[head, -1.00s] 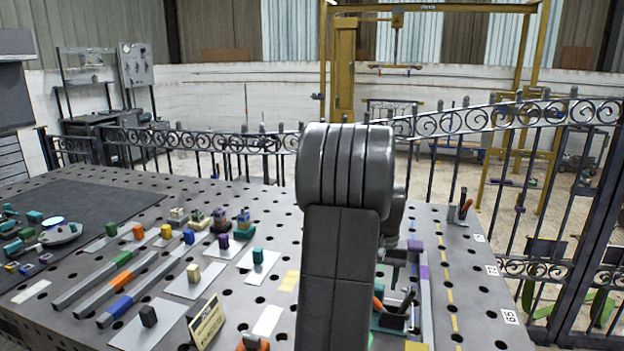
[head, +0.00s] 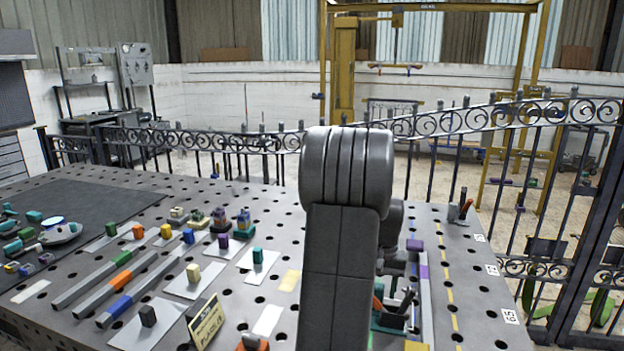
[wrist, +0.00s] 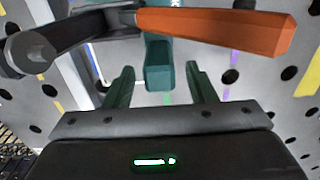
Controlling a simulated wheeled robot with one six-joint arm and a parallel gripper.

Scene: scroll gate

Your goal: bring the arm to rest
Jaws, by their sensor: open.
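My arm (head: 342,250) stands upright in the middle of the head view, its large grey joint (head: 345,165) at the top. It hides the gripper there. In the wrist view my gripper (wrist: 161,76) is open, with two green fingers spread above its dark body. A teal block-like part (wrist: 158,66) shows between the fingers, with no visible grip on it. An orange handle (wrist: 215,30) and a dark grey handle (wrist: 75,38) cross the view just beyond the fingers.
A perforated metal table (head: 265,200) carries several coloured blocks, grey bars (head: 118,282) and a dark mat (head: 75,205) on the left. A teal tool holder (head: 388,322) with tools stands right of my arm. An iron fence (head: 455,125) runs behind the table.

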